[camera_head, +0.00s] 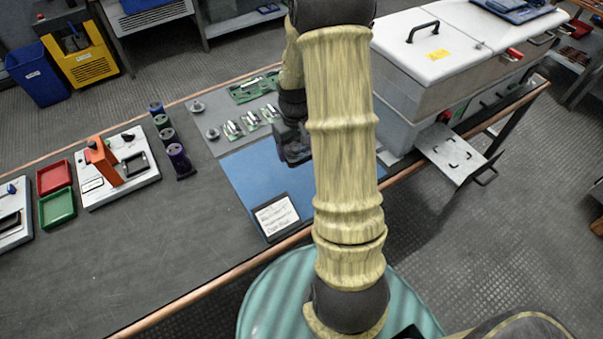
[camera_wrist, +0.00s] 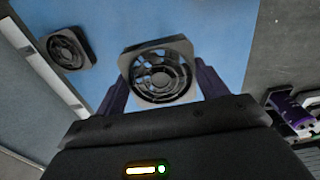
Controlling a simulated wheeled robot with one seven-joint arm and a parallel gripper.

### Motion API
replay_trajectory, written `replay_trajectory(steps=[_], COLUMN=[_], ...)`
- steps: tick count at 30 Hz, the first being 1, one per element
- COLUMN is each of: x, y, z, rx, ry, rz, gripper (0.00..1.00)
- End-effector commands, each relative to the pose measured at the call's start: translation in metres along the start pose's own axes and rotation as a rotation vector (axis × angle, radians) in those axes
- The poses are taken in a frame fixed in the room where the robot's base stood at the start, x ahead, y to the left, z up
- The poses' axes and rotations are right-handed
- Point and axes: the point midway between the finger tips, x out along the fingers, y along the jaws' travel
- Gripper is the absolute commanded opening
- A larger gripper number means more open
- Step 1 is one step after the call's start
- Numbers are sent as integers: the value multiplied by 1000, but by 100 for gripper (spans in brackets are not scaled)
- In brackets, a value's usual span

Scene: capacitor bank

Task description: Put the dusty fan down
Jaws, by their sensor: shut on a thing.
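My gripper (camera_wrist: 158,80) is shut on a square dark fan (camera_wrist: 158,72) with a round grille, held between two purple fingers in the wrist view. The held fan is seen over the blue mat (camera_wrist: 215,35); I cannot tell how high above the mat it is or whether it touches it. I cannot clearly see dust on it. In the head view, a dark part of my wrist hangs over the blue mat (camera_head: 240,172), and my arm hides the fan. A second dark fan (camera_wrist: 70,48) lies on the left in the wrist view.
A card (camera_head: 276,216) lies on the mat's front corner. Green circuit boards (camera_head: 250,122) with capacitors sit behind the mat. A red tray (camera_head: 54,176), a green tray (camera_head: 57,207) and an orange device (camera_head: 103,160) stand to the left. A white-lidded box (camera_head: 440,45) stands to the right.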

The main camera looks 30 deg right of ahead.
Motion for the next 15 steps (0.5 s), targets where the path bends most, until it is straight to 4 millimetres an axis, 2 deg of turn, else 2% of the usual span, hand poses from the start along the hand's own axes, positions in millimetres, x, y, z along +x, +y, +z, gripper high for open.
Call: replay_trajectory(steps=[10,15], x=[1,26], y=[0,0], z=[0,1], rx=[-1,0], ry=[-1,-6], rz=[-1,-3], gripper=[44,44])
